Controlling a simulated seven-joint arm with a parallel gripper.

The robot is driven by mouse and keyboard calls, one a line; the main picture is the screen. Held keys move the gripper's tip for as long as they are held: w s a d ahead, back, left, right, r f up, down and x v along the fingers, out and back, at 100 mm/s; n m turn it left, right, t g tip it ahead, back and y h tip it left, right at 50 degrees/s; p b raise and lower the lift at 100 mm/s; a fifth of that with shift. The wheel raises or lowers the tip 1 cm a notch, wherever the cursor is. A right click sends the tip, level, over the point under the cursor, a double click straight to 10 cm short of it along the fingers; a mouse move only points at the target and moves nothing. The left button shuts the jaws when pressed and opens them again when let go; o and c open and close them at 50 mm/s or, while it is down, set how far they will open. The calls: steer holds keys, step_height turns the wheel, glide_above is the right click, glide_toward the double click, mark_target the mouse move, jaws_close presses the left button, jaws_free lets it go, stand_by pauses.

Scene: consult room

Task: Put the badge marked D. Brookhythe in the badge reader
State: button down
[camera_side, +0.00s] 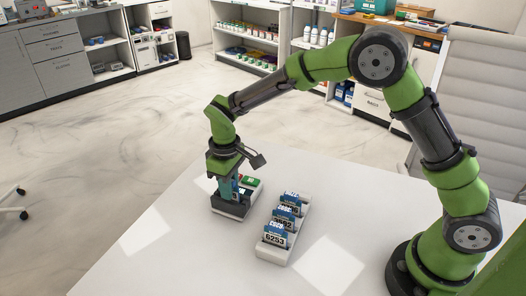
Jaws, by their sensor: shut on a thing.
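My gripper (228,190) points down over a dark and white device (231,211) on the white table, which looks like the badge reader. It is shut on a badge, which is mostly hidden by the fingers; its name cannot be read. I cannot tell whether the badge is in the device's slot or just above it. A green part (250,181) shows behind the gripper. No names are legible at this size.
The white table (170,250) is clear left of the device and in front of the rack. A light office chair (484,100) stands at the right beyond the table. Grey cabinets (60,62) and shelves of bottles (250,35) stand at the back.

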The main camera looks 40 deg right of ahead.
steer(key=c, duration=0.7)
jaws_free()
steer(key=shift+r, duration=3.5)
